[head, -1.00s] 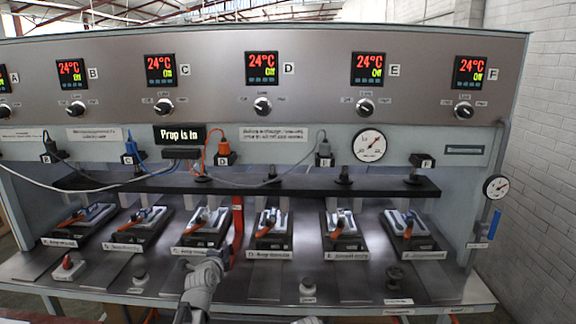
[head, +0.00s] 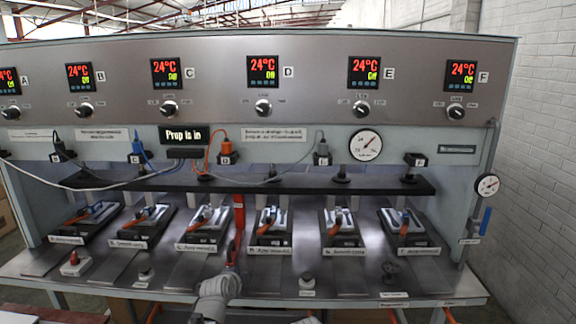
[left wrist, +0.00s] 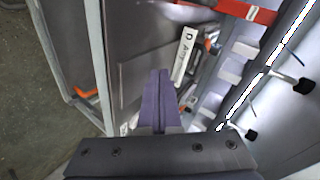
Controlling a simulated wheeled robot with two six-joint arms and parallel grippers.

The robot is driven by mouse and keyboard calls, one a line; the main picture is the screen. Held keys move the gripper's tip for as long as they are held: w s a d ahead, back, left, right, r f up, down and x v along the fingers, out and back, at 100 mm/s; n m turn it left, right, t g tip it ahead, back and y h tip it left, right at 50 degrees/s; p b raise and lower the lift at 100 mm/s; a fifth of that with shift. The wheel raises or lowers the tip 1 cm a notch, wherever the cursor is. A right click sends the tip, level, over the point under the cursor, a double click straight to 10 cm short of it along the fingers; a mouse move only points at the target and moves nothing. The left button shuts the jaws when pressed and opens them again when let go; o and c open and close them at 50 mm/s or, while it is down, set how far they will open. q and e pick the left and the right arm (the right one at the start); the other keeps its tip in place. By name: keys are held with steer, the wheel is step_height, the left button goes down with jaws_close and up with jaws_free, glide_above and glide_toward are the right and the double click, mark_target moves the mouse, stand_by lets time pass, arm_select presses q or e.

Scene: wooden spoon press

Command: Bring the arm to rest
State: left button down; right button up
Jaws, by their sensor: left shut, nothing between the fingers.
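My left gripper (head: 232,252) is in the lower middle of the head view, in front of the press and just below the red upright prop (head: 239,222). I cannot tell from the head view whether it touches the prop. In the left wrist view my left gripper's fingers (left wrist: 158,95) are together with nothing between them. A red bar (left wrist: 248,11) shows at the top of that view, apart from the fingers. My right gripper is not in view.
The press bench (head: 180,272) holds several stations with orange-handled clamps under a dark horizontal bar (head: 330,184). A red button (head: 74,258) and dark knobs (head: 306,280) stand along the front. A display (head: 184,135) reads "Prop is in".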

arm_select(q)
steer(key=s+d+f+n+g+p, duration=0.1)
steer(key=s+d+f+n+g, duration=0.1)
steer(key=s+d+g, duration=0.3)
steer(key=s+d+f+n+p, duration=0.1)
steer(key=s+d+f+n, duration=0.15)
steer(key=s, duration=0.45)
steer(key=s+f+n+g+y+p, duration=0.1)
steer(key=s+n+g+y, duration=0.2)
steer(key=s, duration=1.5)
steer(key=n+g, duration=0.3)
steer(key=n, duration=0.2)
steer(key=shift+s+f+g+p, duration=0.15)
steer(key=shift+f+g+p, duration=0.1)
steer(key=shift+g+p, duration=0.05)
